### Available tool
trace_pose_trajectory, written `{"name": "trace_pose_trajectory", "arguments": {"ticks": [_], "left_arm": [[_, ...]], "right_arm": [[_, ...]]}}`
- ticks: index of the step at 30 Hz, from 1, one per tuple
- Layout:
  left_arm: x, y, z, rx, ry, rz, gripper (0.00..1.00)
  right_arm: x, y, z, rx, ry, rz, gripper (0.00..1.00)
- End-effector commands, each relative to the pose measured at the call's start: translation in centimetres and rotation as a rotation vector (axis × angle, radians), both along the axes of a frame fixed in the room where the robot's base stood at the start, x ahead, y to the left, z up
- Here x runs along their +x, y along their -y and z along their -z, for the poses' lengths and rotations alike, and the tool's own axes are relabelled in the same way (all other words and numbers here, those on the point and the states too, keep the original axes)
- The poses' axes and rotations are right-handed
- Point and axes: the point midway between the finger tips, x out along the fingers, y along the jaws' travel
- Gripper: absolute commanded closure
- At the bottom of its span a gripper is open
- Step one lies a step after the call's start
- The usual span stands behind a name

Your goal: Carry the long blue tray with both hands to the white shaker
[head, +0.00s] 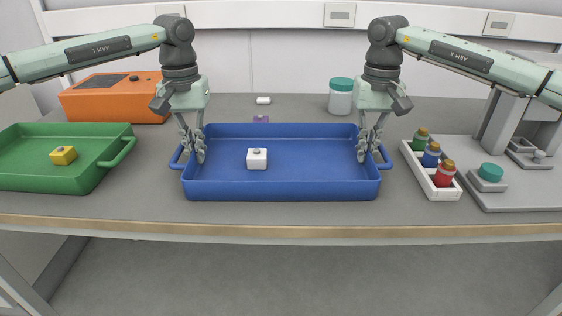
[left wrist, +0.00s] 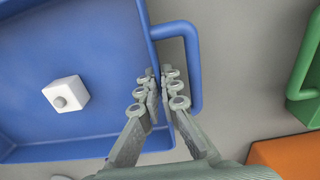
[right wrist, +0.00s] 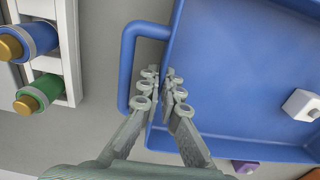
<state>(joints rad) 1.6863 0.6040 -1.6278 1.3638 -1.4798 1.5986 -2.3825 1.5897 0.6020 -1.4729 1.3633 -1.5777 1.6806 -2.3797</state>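The long blue tray (head: 310,189) lies on the grey table in the middle, a white cube with a grey knob (head: 257,158) inside it. My left gripper (head: 193,152) is closed across the tray's left end wall, one finger inside the tray and one between wall and handle, as the left wrist view (left wrist: 159,78) shows. My right gripper (head: 367,150) is closed the same way across the right end wall, as in the right wrist view (right wrist: 162,76). The handles are outside the fingers.
A green tray (head: 95,178) with a yellow cube (head: 63,155) is at left, an orange device (head: 110,100) behind it. At right are a white rack (head: 440,190) of capped bottles and a pale grey machine (head: 520,195). Table behind the blue tray is mostly free.

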Motion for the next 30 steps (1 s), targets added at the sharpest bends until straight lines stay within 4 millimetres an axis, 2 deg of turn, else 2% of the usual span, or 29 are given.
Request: {"name": "trace_pose_trajectory", "arguments": {"ticks": [20, 26, 30], "left_arm": [[0.0, 0.0, -0.3, -0.001, 0.002, 0.0, 1.0], [0.0, 0.0, -1.4, -0.001, 0.002, 0.0, 1.0], [0.0, 0.0, -2.8, -0.001, 0.002, 0.0, 1.0]], "right_arm": [[0.1, 0.0, -0.3, 0.001, 0.003, 0.0, 1.0], [0.1, 0.0, -1.4, 0.001, 0.002, 0.0, 1.0], [0.1, 0.0, -2.8, 0.001, 0.002, 0.0, 1.0]]}}
